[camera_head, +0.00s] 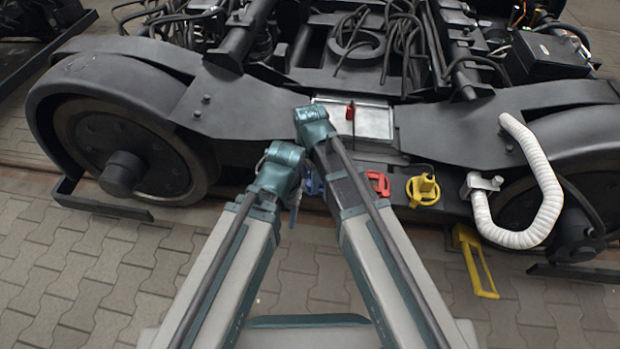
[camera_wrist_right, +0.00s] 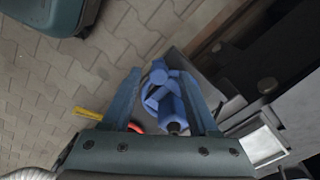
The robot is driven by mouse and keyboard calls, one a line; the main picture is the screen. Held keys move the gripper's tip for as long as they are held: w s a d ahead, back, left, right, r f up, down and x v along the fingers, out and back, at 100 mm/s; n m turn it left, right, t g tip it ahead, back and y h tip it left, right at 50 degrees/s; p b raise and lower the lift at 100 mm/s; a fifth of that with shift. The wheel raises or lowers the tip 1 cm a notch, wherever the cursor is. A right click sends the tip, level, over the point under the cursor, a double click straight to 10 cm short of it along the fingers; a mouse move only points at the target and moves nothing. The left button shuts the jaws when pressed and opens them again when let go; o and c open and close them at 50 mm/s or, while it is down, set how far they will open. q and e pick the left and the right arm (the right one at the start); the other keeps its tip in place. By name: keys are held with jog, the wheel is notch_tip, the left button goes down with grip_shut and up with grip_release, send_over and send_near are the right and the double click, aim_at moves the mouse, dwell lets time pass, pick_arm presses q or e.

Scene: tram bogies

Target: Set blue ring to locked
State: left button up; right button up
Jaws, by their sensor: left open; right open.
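The blue ring (camera_head: 313,183) sits low on the side of the bogie, mostly hidden behind my right arm in the head view. In the right wrist view the blue ring (camera_wrist_right: 158,95), with its blue handle part, lies between the spread fingers of my right gripper (camera_wrist_right: 160,80). The gripper is open around it; I cannot tell whether a finger touches it. In the head view my right gripper is hidden by its arm. My left gripper (camera_head: 293,212) hangs just left of the blue ring, seen edge-on, open. I cannot read the ring's setting.
A red part (camera_head: 377,183) and a yellow ring (camera_head: 423,190) sit to the right along the same bogie side. A white hose (camera_head: 547,190) and a yellow handle (camera_head: 475,260) are further right. A wheel (camera_head: 130,150) is at left. The paving in front is clear.

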aim_at(310, 183)
notch_tip(310, 183, up, 14)
jog(key=p, duration=1.3)
jog(key=shift+f, duration=0.25)
jog(key=s+d+n, duration=0.3)
jog(key=d+n, duration=0.3)
jog(key=d, duration=0.2)
jog(key=s+d+n, duration=0.3)
jog(key=d+n, duration=0.3)
jog(key=d, duration=0.1)
jog(key=s+a+n+h, duration=0.1)
jog(key=s+a+n, duration=0.45)
jog(key=a, duration=0.55)
notch_tip(310, 183, up, 18)
jog(key=p, duration=1.8)
jog(key=shift+s+d+r+m, duration=0.25)
jog(key=shift+s+m, duration=0.15)
jog(key=shift+m, duration=0.05)
